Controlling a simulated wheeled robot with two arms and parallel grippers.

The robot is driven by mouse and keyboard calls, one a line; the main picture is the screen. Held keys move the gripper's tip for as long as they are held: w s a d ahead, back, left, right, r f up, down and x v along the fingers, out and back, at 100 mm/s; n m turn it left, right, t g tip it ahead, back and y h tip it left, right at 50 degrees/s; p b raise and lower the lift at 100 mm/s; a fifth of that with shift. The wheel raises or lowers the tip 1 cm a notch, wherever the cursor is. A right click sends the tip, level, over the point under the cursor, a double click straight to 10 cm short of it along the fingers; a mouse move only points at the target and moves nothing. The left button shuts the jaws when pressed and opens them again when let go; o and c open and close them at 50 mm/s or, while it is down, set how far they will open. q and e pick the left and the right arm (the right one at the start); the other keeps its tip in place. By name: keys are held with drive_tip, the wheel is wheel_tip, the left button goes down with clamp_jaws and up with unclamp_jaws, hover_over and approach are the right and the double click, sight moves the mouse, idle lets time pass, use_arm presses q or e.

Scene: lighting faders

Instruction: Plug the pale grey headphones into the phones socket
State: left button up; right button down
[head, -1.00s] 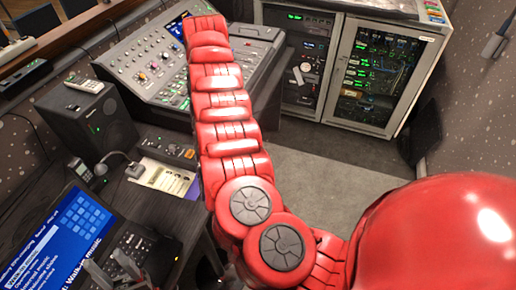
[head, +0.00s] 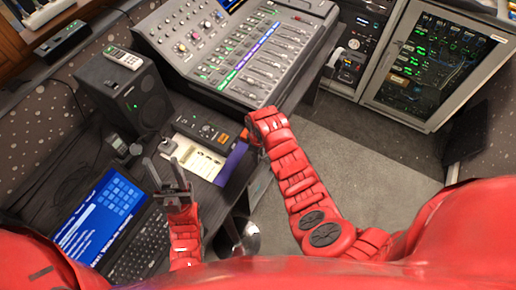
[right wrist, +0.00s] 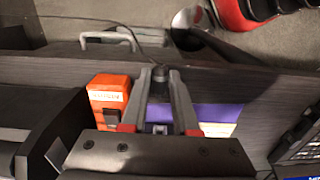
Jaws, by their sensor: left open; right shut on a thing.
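My right gripper (right wrist: 159,78) is shut on a small dark piece (right wrist: 160,73), which looks like a plug on a thin dark cable. The cable runs up and left in the right wrist view. A pale grey curved piece (right wrist: 110,38) lies near the cable; I cannot tell if it is the headphones. In the head view my right arm ends at the desk's front edge and hides its fingertips. My left gripper (head: 165,172) is open and empty above the laptop's right side. I cannot make out the phones socket.
An orange box (right wrist: 108,97) and a purple item (right wrist: 222,113) sit beside the right fingers. A knobbed control box (head: 208,132), paper sheet (head: 197,158), speaker (head: 128,92) and laptop (head: 105,208) crowd the desk. A mixing console (head: 245,55) stands behind. Floor on the right is clear.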

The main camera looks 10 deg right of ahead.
drive_tip(key=shift+s+a+f, duration=0.15)
drive_tip(key=shift+s, duration=0.2)
drive_tip(key=shift+a, duration=0.15)
drive_tip(key=w+a+b, duration=0.2)
drive_tip(key=a+b, duration=0.1)
drive_tip(key=shift+w+a+f, duration=0.15)
drive_tip(key=shift+w, duration=0.1)
drive_tip(key=shift+w+a+b, duration=0.15)
drive_tip(key=shift+a+b, duration=0.1)
drive_tip(key=shift+b, duration=0.1)
drive_tip(key=shift+w+a+b, duration=0.5)
drive_tip(key=shift+a+b, duration=0.1)
drive_tip(key=shift+a, duration=0.1)
drive_tip(key=shift+w+a+b, duration=0.4)
drive_tip(key=shift+a+b, duration=0.15)
drive_tip(key=shift+b, duration=1.25)
idle(2.7)
drive_tip(key=shift+w+a+r+b, duration=0.1)
drive_tip(key=shift+a+r+b, duration=0.15)
drive_tip(key=shift+b, duration=0.2)
idle(1.0)
